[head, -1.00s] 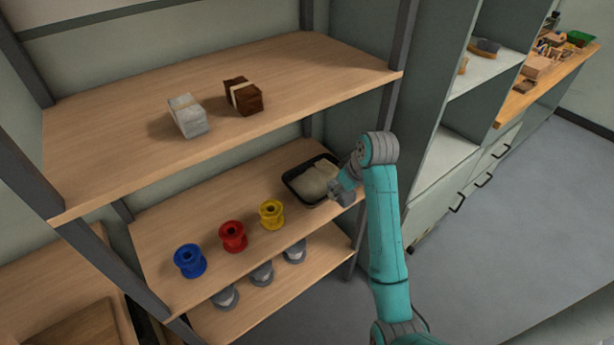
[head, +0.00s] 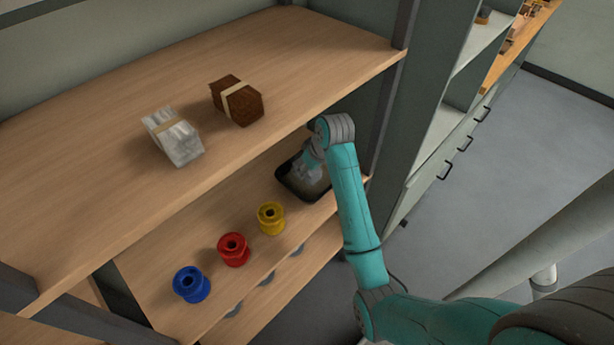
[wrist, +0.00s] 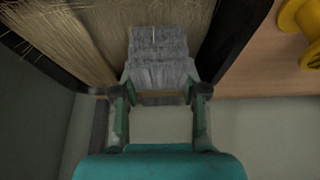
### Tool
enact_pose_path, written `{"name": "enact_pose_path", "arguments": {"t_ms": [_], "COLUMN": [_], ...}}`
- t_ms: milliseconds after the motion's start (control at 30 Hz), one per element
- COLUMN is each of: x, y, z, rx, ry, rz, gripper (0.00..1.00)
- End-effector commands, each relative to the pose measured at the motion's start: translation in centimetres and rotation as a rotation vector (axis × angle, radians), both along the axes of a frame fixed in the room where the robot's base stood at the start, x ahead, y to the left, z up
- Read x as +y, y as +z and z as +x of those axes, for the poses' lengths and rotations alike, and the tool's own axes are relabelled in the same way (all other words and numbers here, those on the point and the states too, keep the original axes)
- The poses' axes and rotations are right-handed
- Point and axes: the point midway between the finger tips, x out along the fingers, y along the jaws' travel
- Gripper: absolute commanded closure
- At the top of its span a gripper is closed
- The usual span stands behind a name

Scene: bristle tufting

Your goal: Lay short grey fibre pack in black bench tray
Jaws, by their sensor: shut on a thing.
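My gripper (wrist: 160,88) is shut on a grey fibre pack (wrist: 158,50), whose streaked bristles show between the fingers in the wrist view. In the head view my gripper (head: 308,168) is over a black tray (head: 290,190) on the lower shelf and hides part of it. The wrist view shows the tray's dark rim (wrist: 234,42) on both sides, with tan fibre (wrist: 70,35) inside, beneath and beside the grey pack. I cannot tell whether the pack touches the tan fibre.
A pale banded pack (head: 174,137) and a brown banded pack (head: 238,101) lie on the upper shelf (head: 90,140), which overhangs the tray. Blue (head: 191,284), red (head: 233,249) and yellow (head: 271,218) spools stand left of the tray. A bench (head: 510,50) is far right.

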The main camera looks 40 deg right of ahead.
Motion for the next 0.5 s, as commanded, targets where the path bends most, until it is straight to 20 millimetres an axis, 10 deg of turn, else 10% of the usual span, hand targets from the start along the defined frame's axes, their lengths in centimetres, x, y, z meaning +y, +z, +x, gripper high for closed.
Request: {"name": "enact_pose_path", "arguments": {"t_ms": [500], "x": [0.0], "y": [-4.0], "z": [0.0], "rx": [0.0], "ry": [0.0], "rz": [0.0], "gripper": [0.92]}}
